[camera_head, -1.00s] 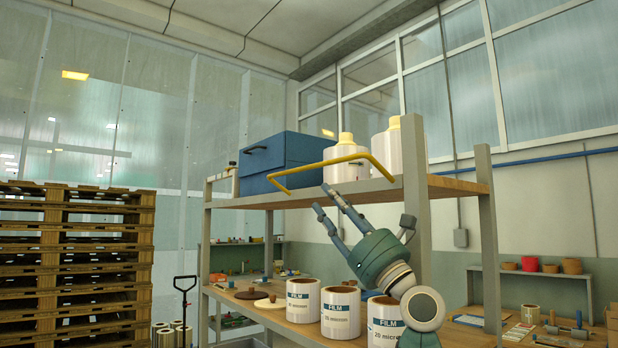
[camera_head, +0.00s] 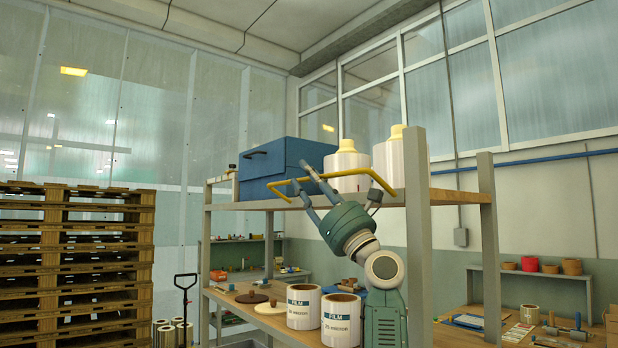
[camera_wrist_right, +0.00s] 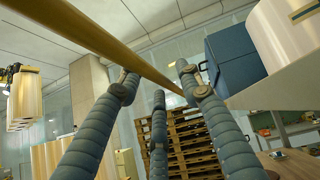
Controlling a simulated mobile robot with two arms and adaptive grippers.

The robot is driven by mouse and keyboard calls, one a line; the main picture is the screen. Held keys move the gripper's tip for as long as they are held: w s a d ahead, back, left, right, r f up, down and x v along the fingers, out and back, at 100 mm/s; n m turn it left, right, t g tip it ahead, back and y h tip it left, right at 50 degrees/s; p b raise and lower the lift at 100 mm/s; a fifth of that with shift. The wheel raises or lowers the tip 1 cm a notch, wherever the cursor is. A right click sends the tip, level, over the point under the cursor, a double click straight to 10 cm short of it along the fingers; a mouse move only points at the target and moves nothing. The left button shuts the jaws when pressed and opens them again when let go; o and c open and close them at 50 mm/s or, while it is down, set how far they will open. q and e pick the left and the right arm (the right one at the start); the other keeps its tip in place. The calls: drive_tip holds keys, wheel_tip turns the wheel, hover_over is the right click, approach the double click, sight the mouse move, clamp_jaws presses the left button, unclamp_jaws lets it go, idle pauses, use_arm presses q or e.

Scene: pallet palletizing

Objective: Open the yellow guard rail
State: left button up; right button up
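The yellow guard rail (camera_head: 350,172) runs along the front of the upper shelf, before the blue box and the white bottles. My right gripper (camera_head: 306,188) reaches up to it from below, its fingers spread near the rail's far half. In the right wrist view the rail (camera_wrist_right: 115,45) slants from the upper left down to the spread fingers (camera_wrist_right: 157,88). The fingers are not closed around it; whether one touches it I cannot tell. My left gripper is in neither view.
A blue box (camera_head: 280,165) and white bottles with yellow caps (camera_head: 347,172) stand on the upper shelf (camera_head: 455,190). Film rolls (camera_head: 341,325) stand on the lower shelf. A grey shelf post (camera_head: 417,240) is right of my arm. Stacked pallets (camera_head: 75,265) stand at left.

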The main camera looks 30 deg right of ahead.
clamp_jaws()
